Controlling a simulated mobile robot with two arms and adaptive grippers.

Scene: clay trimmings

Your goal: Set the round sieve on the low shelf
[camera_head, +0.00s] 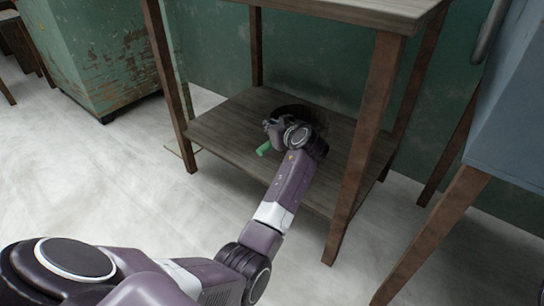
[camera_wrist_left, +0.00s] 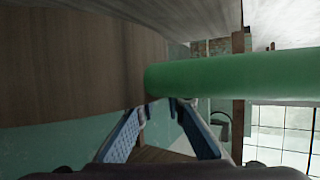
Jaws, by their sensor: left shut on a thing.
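My left gripper (camera_head: 272,127) reaches in over the low shelf (camera_head: 225,127) of a wooden table. Its blue fingers (camera_wrist_left: 164,104) are shut at a green handle (camera_head: 264,148), which runs across the left wrist view (camera_wrist_left: 235,76). A dark round shape (camera_head: 300,111), which I take for the round sieve, shows behind my gripper, at the shelf's surface or just above it. My wrist hides much of it, and I cannot tell whether it rests on the board. My right gripper is not in view.
The table's top (camera_head: 370,8) hangs above the shelf, and wooden legs (camera_head: 365,135) stand at its corners. The shelf's left part is bare. A worn green cabinet (camera_head: 95,50) stands at the left, and a blue-grey unit (camera_head: 515,125) at the right.

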